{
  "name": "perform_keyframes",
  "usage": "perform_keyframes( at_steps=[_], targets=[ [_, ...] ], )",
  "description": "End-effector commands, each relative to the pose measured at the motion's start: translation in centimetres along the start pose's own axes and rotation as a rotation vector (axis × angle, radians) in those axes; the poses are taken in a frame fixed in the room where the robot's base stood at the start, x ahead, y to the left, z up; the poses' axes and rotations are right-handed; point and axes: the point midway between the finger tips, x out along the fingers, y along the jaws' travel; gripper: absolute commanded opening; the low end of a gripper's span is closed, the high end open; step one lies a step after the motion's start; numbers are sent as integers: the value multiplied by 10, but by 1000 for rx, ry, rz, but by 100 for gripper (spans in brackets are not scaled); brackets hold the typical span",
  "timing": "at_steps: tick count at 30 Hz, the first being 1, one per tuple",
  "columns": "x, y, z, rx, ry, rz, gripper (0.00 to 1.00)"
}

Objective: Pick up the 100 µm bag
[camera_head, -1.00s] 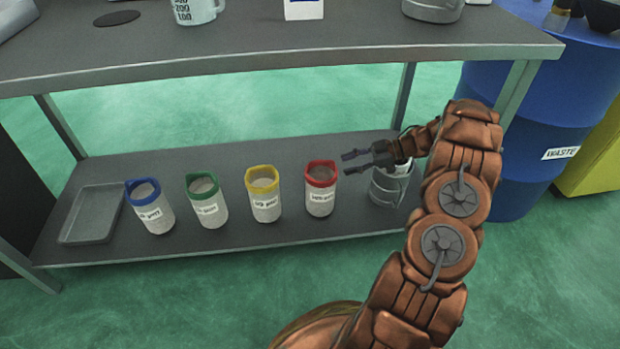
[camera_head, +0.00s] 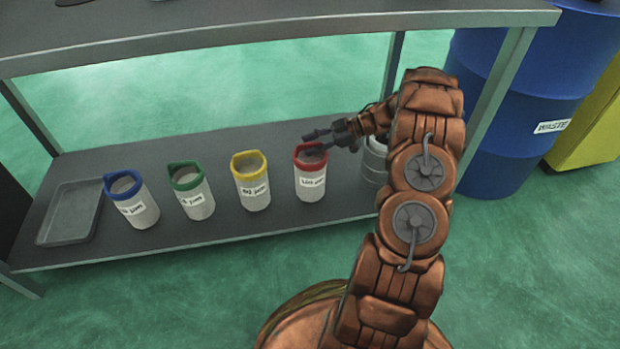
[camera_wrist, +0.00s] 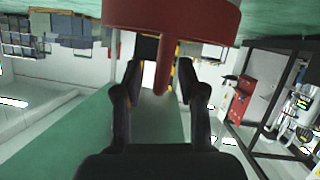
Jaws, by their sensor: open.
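The red-rimmed bag (camera_head: 310,184) stands upright on the lower shelf, white-bodied with a label that looks like 100 µm but is blurred. My gripper (camera_head: 318,141) is open at its rim, with the fingers pointing left over the rim's back right side. In the wrist view, the red rim (camera_wrist: 175,15) fills the top, and a red tab (camera_wrist: 163,68) extends from it between my two open fingers (camera_wrist: 159,85). I cannot tell whether either finger touches it.
Yellow-rimmed (camera_head: 252,190), green-rimmed (camera_head: 195,200) and blue-rimmed (camera_head: 135,208) bags stand to the left. A grey tray (camera_head: 72,212) lies at the far left. A metal container (camera_head: 374,160) is partly hidden behind my arm. The bench top (camera_head: 270,30) overhangs; a blue waste drum (camera_head: 530,90) stands right.

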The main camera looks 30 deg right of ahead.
Motion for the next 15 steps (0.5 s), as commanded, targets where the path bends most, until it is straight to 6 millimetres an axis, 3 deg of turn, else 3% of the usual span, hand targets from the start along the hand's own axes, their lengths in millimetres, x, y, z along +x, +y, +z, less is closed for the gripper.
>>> perform_keyframes(
  at_steps=[10, 15],
  targets=[
    [8, 0, -1, -2, 0, 1, 40],
    [8, 0, -1, -2, 0, 0, 25]
  ],
)
